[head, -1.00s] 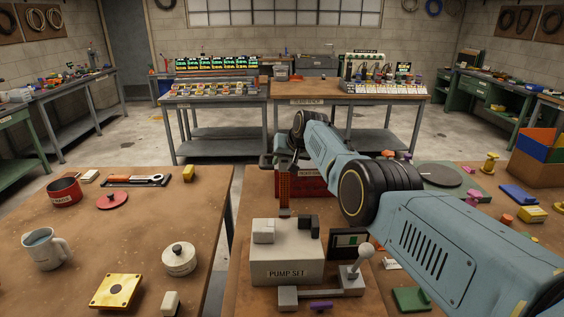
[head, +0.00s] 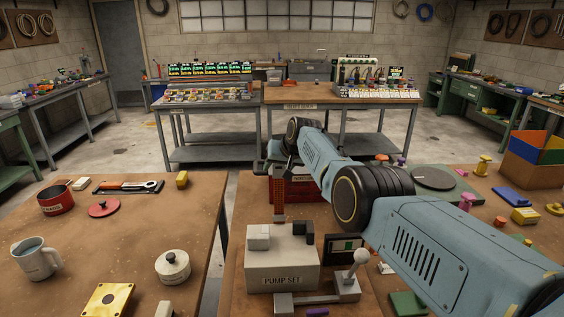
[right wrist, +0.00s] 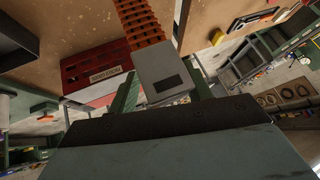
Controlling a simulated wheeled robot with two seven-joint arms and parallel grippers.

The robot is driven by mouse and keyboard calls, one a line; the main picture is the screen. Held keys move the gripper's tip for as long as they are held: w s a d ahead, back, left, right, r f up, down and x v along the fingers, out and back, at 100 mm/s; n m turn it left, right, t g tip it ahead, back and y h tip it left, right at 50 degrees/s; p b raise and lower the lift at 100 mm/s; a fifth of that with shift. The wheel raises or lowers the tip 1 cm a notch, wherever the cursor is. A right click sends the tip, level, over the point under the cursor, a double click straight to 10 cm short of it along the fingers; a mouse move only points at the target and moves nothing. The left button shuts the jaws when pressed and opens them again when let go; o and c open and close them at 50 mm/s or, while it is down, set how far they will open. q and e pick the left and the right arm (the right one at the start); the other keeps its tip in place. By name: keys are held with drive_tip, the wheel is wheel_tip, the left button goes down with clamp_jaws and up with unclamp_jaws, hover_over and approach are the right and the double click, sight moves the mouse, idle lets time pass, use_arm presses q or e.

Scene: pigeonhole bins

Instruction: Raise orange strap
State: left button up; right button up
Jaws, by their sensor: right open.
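The orange strap (head: 279,197) is a slotted strip in front of a red box (head: 303,190) on the right bench. In the right wrist view the open green fingers of my right gripper (right wrist: 163,92) show either side of the grey block. I cannot tell whether they touch it. My left gripper is out of view.
A grey pump set box (head: 282,272) and a lever with a pale knob (head: 361,256) stand in front of the strap. A small dark panel (head: 344,247) is beside them. Coloured parts and an open bin (head: 534,160) are at right. A gap separates the left bench (head: 130,230).

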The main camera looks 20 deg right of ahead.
drive_tip(key=shift+p+v, duration=0.95)
drive_tip(key=shift+p, duration=0.5)
drive_tip(key=shift+s+r+p, duration=0.3)
drive_tip(key=shift+r+p, duration=0.25)
drive_tip(key=shift+r, duration=0.05)
drive_tip(key=v, duration=1)
drive_tip(key=shift+d+f, duration=0.1)
